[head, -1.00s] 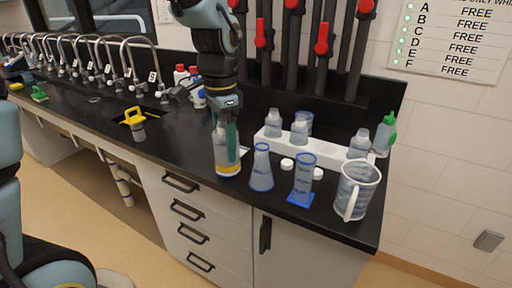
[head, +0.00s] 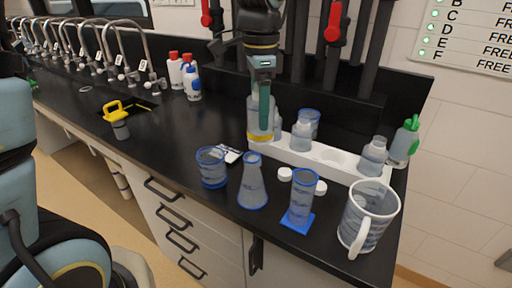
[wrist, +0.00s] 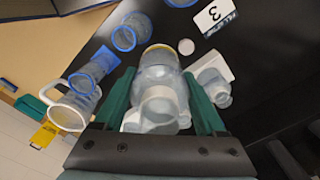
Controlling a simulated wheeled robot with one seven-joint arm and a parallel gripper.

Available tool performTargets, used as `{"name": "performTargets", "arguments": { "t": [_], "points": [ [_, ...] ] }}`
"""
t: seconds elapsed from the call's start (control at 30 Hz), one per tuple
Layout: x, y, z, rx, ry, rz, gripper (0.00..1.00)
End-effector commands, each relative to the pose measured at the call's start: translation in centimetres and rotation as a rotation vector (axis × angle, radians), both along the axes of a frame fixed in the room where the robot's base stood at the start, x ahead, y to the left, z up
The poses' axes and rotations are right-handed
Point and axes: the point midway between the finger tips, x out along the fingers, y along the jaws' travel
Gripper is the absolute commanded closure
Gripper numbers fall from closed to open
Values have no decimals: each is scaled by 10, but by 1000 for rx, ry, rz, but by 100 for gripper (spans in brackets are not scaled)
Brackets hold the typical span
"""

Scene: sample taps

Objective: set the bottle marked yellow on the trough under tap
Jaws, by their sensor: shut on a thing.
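The clear bottle with a yellow band (head: 260,130) hangs upright in my gripper (head: 262,104), which is shut on it. In the wrist view the same bottle (wrist: 158,75) sits between the green fingers. In the head view it is in front of the left end of the white rack, its base seeming raised off the counter. The taps (head: 112,45) are curved metal spouts in a row at the back left. The dark trough (head: 146,101) lies below the nearer taps and is only partly visible.
A blue-rimmed beaker (head: 211,168), a flask (head: 252,183), a graduated cylinder (head: 300,198) and a handled jug (head: 367,215) stand along the front right. A yellow-handled item (head: 117,118) is by the trough. White bottles (head: 190,77) stand behind. The middle-left counter is clear.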

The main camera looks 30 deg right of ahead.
Motion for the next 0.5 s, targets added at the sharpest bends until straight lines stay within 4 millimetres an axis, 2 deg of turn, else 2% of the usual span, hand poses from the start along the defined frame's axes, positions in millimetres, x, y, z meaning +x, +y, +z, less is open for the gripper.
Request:
{"name": "performTargets", "arguments": {
  "t": [0.03, 0.27, 0.5],
  "points": [
    [0, 1, -12, 2, 0, 0, 82],
    [0, 1, -35, 2, 0, -1, 82],
    [-1, 1, -75, 4, 2, -1, 82]
  ]
}}
